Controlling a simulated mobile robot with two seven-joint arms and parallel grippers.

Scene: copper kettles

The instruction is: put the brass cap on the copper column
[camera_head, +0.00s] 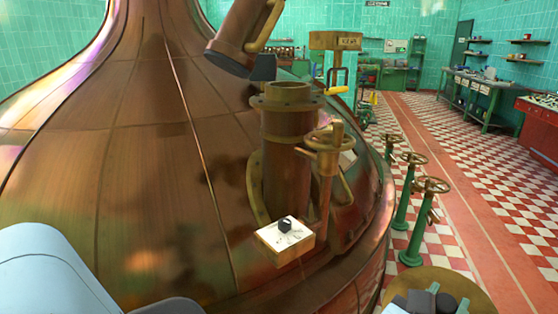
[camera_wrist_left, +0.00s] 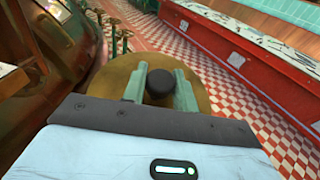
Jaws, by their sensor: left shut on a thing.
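The copper column (camera_head: 287,175) rises from the side of the big copper kettle, with a brass flange (camera_head: 287,101) around its open-looking top. The brass cap (camera_head: 465,284) is a round disc at the lower right of the head view, lower in the picture than the column and apart from it. My left gripper (camera_head: 431,301) is shut on the cap's black knob. The left wrist view shows the two fingers (camera_wrist_left: 160,86) on either side of the dark knob, with the brass disc (camera_wrist_left: 205,92) around them. The cap's underside is hidden. My right gripper is not in view.
A valve handwheel (camera_head: 332,138) stands close to the column's right, and a white switch box (camera_head: 286,236) is in front. A dark pipe (camera_head: 240,40) hangs over its upper left. Green-stemmed valves (camera_head: 410,230) stand between kettle and checkered floor. A red console (camera_wrist_left: 225,55) lies right.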

